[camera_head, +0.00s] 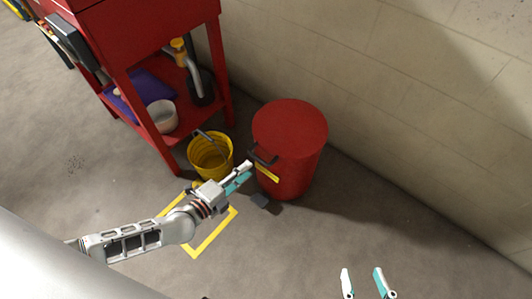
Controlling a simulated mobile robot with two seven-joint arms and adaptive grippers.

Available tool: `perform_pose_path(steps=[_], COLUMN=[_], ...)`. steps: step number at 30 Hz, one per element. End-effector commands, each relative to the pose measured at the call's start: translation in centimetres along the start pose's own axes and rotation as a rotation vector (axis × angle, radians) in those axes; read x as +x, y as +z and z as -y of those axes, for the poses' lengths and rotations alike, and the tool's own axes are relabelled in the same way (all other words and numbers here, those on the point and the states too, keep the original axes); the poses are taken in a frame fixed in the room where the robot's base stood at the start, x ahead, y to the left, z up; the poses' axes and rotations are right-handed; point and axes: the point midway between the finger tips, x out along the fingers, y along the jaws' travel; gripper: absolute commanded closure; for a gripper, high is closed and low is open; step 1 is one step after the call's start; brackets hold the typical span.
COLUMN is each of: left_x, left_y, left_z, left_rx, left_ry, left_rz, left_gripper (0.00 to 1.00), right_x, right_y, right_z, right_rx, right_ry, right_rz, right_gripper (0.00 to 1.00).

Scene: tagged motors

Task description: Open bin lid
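A round red bin (288,165) stands on the floor against the wall. Its red lid (291,124) lies flat on top and looks closed. A dark handle (262,155) sticks out from the lid's left front edge, above a yellow strip on the bin's side. A dark pedal-like piece (260,200) is at the bin's foot. My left gripper (248,170) is just left of and below the handle, pointing toward it. Its fingers overlap in this view, so their opening is unclear. My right gripper (362,268) is at the bottom edge, open and empty, away from the bin.
A yellow bucket (205,160) stands left of the bin, close behind my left gripper. A red shelf unit (145,75) stands further left with a white pot (162,118) on it. Yellow floor tape (215,235) lies beneath my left arm. The floor to the right is clear.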

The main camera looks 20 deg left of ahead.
Motion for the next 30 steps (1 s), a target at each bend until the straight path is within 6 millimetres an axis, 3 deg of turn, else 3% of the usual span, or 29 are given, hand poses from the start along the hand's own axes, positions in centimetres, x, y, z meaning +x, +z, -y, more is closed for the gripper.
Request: perform_pose_path(steps=[18, 30], left_x=[7.0, 7.9], left_y=[0.2, 0.2], left_z=[-0.4, 0.1], left_rx=[0.011, 0.013], left_ry=[0.002, -0.002], left_rz=[0.003, 0.003], left_gripper=[0.74, 0.74], right_x=[0.6, 0.6], right_y=[-1.0, -1.4], right_z=[1.8, 2.2], right_rx=[0.117, 0.145], right_ry=[-0.030, -0.039], right_rz=[-0.046, -0.060], right_gripper=[0.60, 0.60])
